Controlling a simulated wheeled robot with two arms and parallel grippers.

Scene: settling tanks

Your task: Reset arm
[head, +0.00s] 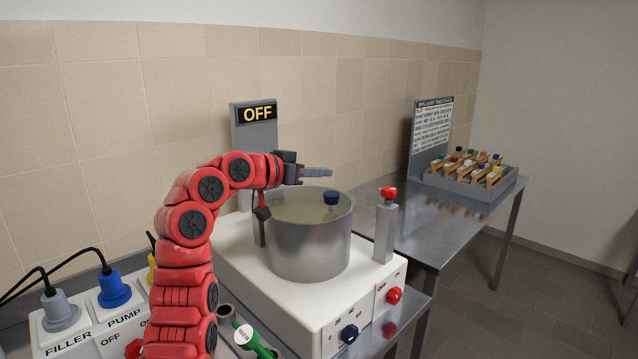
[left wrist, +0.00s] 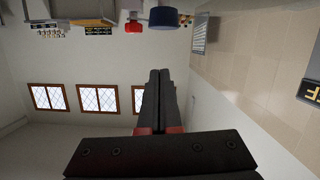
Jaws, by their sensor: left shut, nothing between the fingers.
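My left arm is red and rises from the lower left in the head view. My right gripper is not in view.
An OFF sign (head: 257,114) stands behind the tank. A post with a red top (head: 388,194) is at its right. FILLER and PUMP plugs (head: 114,288) are at lower left. A metal table (head: 440,232) at right holds a tray (head: 505,187) of colored-top items and a text board (head: 431,128).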

